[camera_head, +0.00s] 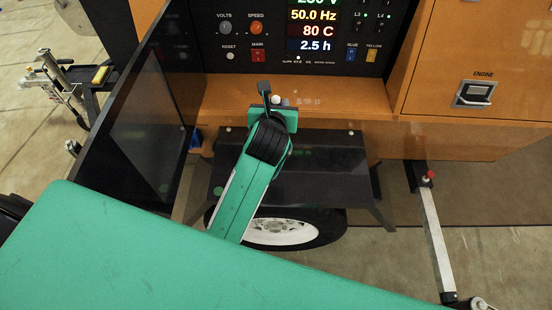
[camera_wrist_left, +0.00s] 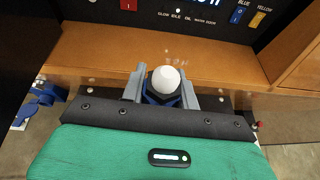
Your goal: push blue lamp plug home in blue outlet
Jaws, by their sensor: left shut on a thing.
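My left gripper (camera_wrist_left: 163,82) is shut on a blue piece with a round white end, which I take for the blue lamp plug (camera_wrist_left: 160,98). Its white end also shows in the head view (camera_head: 276,100), at the front of the orange ledge. The left gripper (camera_head: 273,105) is there too, at the end of its green arm. A blue fitting (camera_wrist_left: 38,103), possibly the blue outlet, sits under the ledge at the left; it shows small in the head view (camera_head: 196,138). I cannot tell whether the held piece touches any outlet. My right gripper is in neither view.
The orange ledge (camera_head: 340,100) runs below the black control panel (camera_head: 330,63), which has blue and yellow switches. A dark open door (camera_head: 135,120) stands close on the left. A dark fender (camera_head: 310,170) and wheel are below. A metal leg (camera_head: 435,235) stands at the right.

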